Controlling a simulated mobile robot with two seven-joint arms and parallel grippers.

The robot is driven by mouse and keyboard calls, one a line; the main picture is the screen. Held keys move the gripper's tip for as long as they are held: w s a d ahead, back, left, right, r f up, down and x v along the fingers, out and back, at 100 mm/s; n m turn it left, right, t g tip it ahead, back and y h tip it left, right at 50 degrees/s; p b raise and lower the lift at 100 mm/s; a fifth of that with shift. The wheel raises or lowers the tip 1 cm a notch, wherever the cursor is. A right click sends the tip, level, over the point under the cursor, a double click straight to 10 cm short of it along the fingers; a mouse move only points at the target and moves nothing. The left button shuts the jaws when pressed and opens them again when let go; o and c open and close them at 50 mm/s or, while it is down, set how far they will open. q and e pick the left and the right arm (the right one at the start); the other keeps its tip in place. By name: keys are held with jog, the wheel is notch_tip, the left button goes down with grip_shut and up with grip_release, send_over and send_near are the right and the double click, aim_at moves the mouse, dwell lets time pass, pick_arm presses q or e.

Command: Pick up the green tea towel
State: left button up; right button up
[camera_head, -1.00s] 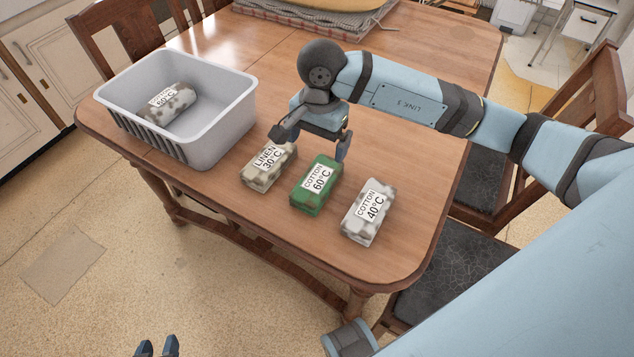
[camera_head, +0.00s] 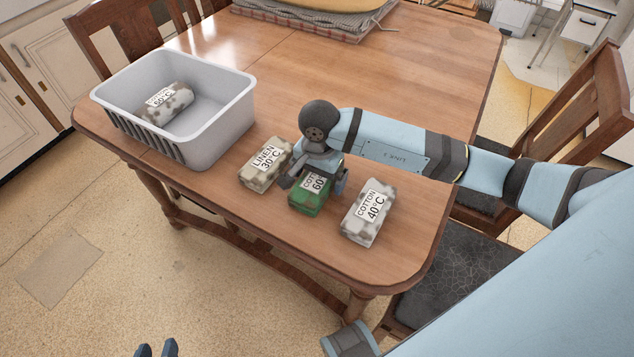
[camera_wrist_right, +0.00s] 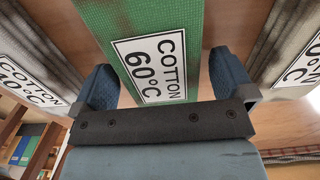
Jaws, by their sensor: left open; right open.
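The green tea towel (camera_head: 309,201) is a folded bundle labelled "COTTON 60°C". It lies on the wooden table between two other bundles. My right gripper (camera_head: 314,184) is open and directly over it, hiding its far part. In the right wrist view the green towel (camera_wrist_right: 110,30) passes between the two open fingers of the right gripper (camera_wrist_right: 160,82), one on each side, with gaps showing. Whether the fingers touch it I cannot tell. My left gripper (camera_head: 157,349) is open and empty at the bottom edge, over the floor.
A beige "LINEN 30°C" bundle (camera_head: 255,180) lies left of the green towel and a grey-white "COTTON 40°C" bundle (camera_head: 357,231) right. A grey basket (camera_head: 222,125) holds a spotted "COTTON 60°C" bundle (camera_head: 178,101). The table's middle (camera_head: 350,75) is clear.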

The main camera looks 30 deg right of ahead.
jog(key=shift+f, duration=0.4)
jog(key=shift+c, duration=0.2)
jog(key=c, duration=0.9)
